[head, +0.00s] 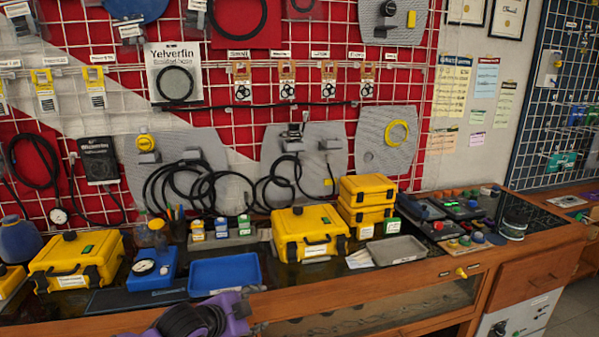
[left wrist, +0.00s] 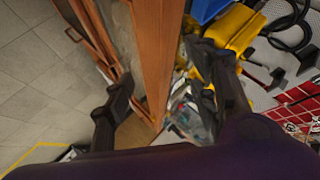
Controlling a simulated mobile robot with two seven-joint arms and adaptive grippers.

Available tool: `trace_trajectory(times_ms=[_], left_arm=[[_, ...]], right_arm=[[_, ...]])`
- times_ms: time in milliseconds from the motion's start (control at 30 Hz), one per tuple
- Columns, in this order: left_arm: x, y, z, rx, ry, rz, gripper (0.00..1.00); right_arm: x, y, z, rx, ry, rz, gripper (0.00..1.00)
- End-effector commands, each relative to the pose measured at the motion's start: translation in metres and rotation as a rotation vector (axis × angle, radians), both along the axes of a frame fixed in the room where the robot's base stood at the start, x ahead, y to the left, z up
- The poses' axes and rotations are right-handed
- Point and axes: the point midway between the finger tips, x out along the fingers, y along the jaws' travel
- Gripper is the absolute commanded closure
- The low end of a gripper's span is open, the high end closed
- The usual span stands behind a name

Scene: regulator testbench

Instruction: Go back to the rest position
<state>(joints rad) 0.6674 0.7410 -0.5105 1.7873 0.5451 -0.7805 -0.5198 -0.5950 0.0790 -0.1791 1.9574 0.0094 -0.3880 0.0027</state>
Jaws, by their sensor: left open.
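My left gripper (head: 248,309) is low in the head view, in front of the bench's front edge, with its purple and black arm coming in from the left. In the left wrist view its two dark fingers (left wrist: 158,92) stand wide apart with nothing between them. The wooden bench edge and the floor show beyond the fingers. My right gripper is in neither view.
The bench holds a blue tray (head: 224,275), a blue gauge box (head: 152,269), yellow cases (head: 310,233) and a grey tray (head: 396,250). A wooden drawer (head: 535,272) is at the right. Tiled floor (left wrist: 40,75) is clear in front.

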Motion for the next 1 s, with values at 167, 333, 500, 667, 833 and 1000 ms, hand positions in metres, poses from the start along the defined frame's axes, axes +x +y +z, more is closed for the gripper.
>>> trace_trajectory(times_ms=[167,333,500,667,833,1000], left_arm=[[-0.067,-0.009,-0.054,-0.329,0.05,0.209,0.47],[-0.14,0.009,-0.099,-0.546,0.096,0.424,0.47],[-0.229,0.042,-0.147,-0.638,0.149,0.645,0.47],[-0.327,0.072,-0.192,-0.623,0.238,0.838,0.47],[-0.402,0.083,-0.221,-0.61,0.333,0.964,0.47],[-0.417,0.084,-0.226,-0.605,0.353,0.983,0.47]], right_arm=[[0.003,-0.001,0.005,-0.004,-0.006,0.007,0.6],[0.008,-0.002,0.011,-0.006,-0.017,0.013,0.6],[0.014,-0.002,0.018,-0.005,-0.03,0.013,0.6],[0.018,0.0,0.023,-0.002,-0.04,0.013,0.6],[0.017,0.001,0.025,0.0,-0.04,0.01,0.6],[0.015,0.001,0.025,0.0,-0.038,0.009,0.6]])
